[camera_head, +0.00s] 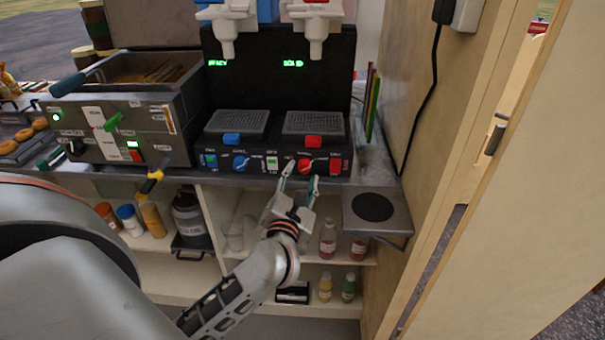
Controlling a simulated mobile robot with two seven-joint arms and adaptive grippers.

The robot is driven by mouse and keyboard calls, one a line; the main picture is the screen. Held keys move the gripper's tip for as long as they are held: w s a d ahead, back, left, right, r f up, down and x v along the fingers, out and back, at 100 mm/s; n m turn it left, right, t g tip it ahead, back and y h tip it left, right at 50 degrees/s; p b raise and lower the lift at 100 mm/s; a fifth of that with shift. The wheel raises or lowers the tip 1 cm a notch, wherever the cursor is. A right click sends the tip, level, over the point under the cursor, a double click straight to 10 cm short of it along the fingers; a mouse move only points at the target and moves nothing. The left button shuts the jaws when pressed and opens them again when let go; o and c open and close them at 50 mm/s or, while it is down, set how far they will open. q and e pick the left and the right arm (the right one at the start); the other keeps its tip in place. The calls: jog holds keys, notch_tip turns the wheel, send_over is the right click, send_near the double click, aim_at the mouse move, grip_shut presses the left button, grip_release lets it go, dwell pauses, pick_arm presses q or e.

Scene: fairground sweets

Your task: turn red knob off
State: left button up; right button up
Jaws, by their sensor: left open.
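The red knob (305,166) is on the front panel of the black slush machine (277,158), right of the middle. A white pointer mark shows on it, but its exact setting is too small to read. My left gripper (299,183) is open just below and in front of the red knob. Its two fingertips point up at the panel, one near the knob's left side and one below its right side. I cannot tell if they touch it. My right gripper is not in view.
A blue knob (240,164) and a red switch (336,166) flank the red knob. A metal fryer (120,125) stands left. A small shelf with a black disc (373,207) juts out at right, beside the wooden wall (425,120). Bottles (328,238) stand below.

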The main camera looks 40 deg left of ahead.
pick_arm(q)
jog(key=shift+x, duration=0.85)
jog(key=c, duration=1.1)
